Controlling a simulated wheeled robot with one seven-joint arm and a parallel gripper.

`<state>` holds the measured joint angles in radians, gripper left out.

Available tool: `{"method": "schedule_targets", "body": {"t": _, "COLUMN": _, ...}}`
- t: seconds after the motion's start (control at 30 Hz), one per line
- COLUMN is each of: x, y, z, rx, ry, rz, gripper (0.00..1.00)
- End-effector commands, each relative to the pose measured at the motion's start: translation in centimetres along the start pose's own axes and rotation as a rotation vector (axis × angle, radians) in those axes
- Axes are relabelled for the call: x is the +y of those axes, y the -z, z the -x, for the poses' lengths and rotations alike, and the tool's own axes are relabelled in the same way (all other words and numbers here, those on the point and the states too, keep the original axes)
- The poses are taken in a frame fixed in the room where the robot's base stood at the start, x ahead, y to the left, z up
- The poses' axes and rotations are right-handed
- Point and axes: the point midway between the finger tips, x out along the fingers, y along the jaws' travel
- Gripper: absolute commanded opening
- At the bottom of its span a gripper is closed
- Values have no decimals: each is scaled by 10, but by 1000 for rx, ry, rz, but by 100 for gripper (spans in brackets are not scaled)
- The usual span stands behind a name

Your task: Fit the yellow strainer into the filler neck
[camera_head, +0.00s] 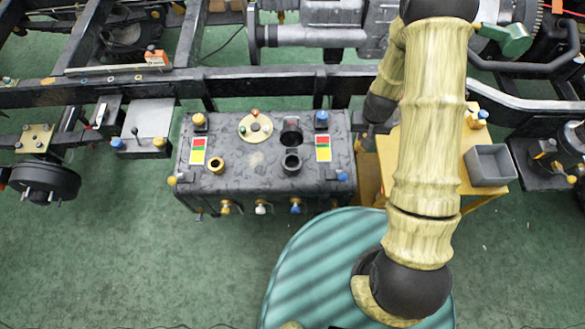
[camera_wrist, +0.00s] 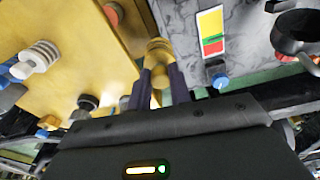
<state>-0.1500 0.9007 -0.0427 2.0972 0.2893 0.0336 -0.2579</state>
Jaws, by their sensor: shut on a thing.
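My gripper (camera_wrist: 160,82) is shut on the yellow strainer (camera_wrist: 159,48) in the wrist view, with its rounded, ridged end showing between and beyond the fingers. In the head view my arm hides most of the gripper and the strainer, near the tank's right end. The dark grey tank (camera_head: 255,180) has a black, open filler neck (camera_head: 291,163) on top, with a dark round part behind it. The black neck also shows at the right edge of the wrist view (camera_wrist: 279,35). The strainer is apart from it. A brass-coloured ring (camera_head: 216,164) sits further left on the tank.
A yellow table (camera_head: 483,187) with a grey bin (camera_head: 490,165) stands right of the tank. Blue and yellow caps, a gauge (camera_head: 255,127) and coloured labels (camera_head: 322,148) are on the tank. Chassis rails (camera_head: 150,95) run behind. Green floor is free in front, at left.

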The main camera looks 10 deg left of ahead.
Motion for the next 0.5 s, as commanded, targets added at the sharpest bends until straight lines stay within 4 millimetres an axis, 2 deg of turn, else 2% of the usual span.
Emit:
{"method": "schedule_targets", "body": {"t": 0.03, "x": -18, "y": 0, "z": -5, "rx": 2, "ry": -1, "rz": 36, "gripper": 0}}
{"method": "schedule_targets", "body": {"t": 0.27, "x": -89, "y": -8, "z": -3, "rx": 3, "ry": 3, "rz": 170, "gripper": 0}}
{"method": "schedule_targets", "body": {"t": 0.5, "x": -166, "y": -31, "z": 2, "rx": 9, "ry": 33, "rz": 308, "gripper": 0}}
